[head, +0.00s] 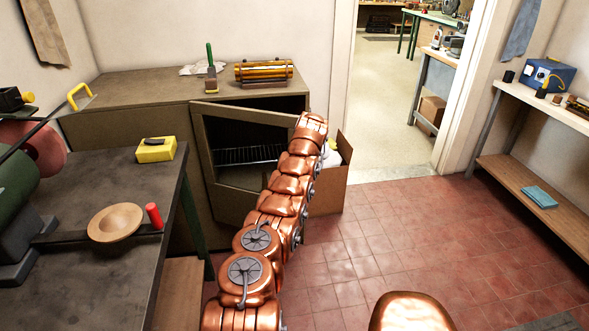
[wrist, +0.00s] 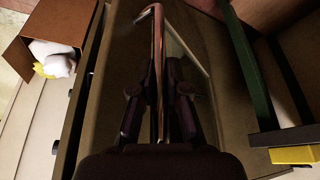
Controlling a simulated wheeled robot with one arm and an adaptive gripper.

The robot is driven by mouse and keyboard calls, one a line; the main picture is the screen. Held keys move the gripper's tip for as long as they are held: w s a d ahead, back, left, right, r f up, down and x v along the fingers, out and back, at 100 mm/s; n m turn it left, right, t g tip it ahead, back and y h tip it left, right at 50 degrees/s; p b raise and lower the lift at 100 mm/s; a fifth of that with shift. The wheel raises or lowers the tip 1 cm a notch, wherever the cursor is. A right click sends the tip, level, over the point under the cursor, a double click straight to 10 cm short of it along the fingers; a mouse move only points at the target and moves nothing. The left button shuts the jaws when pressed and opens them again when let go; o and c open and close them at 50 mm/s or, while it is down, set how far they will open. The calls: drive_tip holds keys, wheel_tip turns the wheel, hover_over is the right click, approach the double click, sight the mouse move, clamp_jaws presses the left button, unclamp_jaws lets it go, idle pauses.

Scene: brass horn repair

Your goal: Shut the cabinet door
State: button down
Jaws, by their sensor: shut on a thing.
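The cabinet (head: 130,88) stands against the back wall, its brown top bearing several items. Its framed door (head: 204,140) is partly open: the left side meets the cabinet front and the right side stands out from it. A wire rack (head: 235,156) shows inside. My arm reaches to the door's right side and hides much of it; my gripper is hidden there in the head view. In the wrist view my gripper (wrist: 158,100) is shut on a thin copper-coloured upright bar, which looks like the door handle (wrist: 157,45). The door panel (wrist: 120,60) lies behind it.
A cardboard box (head: 332,190) with white stuff inside stands right of the door, close to my arm. A workbench (head: 85,260) with a green leg and a yellow box (head: 156,150) is at left. Red tiled floor (head: 430,230) is clear at right.

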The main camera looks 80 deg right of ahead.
idle(0.3)
drive_tip(key=c, duration=1.2)
unclamp_jaws()
drive_tip(key=shift+r, duration=0.15)
drive_tip(key=v, duration=1.1)
drive_tip(key=shift+s+a+r, duration=0.1)
drive_tip(key=shift+s+r, duration=0.05)
drive_tip(key=shift+r, duration=0.15)
